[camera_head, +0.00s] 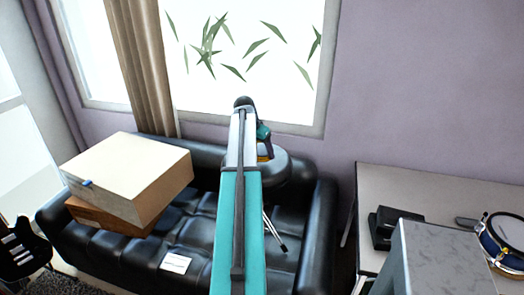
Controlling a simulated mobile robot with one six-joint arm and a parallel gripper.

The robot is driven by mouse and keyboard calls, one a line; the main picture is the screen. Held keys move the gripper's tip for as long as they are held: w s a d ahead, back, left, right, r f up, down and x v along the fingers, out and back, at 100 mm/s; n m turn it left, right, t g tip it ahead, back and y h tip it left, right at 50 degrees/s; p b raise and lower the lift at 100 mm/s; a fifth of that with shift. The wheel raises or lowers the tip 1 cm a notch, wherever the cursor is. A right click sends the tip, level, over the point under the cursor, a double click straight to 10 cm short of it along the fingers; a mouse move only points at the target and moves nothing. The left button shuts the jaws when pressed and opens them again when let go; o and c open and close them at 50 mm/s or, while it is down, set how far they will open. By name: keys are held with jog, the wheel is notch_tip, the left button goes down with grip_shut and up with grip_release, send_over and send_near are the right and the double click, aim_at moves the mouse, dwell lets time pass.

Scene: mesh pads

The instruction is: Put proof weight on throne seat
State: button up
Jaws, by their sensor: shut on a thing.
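The throne seat (284,168) is a round, dark grey pad on thin metal legs, standing at the black sofa, right of my arm. My arm runs up the middle of the view and covers its left part. My gripper (265,152) is at the arm's far end, just over the seat's left rear part in the picture. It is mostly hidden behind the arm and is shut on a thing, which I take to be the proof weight. Only a small yellowish patch shows there. I cannot tell whether it touches the seat.
The black leather sofa (318,225) stands below the window. Boxes (140,170) are stacked on its left, and a white card (175,263) lies on its front. At right, a pale table (400,185) carries a black device (390,226) and a drum (505,240).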

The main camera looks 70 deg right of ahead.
aim_at(259, 151)
jog(key=shift+d+r, duration=0.1)
jog(key=shift+w+d, duration=0.3)
jog(key=shift+d, duration=0.05)
jog(key=shift+f+p, duration=0.95)
jog(key=shift+f, duration=0.85)
jog(key=shift+a+f, duration=0.1)
jog(key=o, duration=2.1)
jog(key=shift+f, duration=0.1)
jog(key=shift+r, duration=0.2)
jog(key=shift+b+v, duration=1.45)
jog(key=shift+v, duration=4.5)
jog(key=shift+a, duration=0.1)
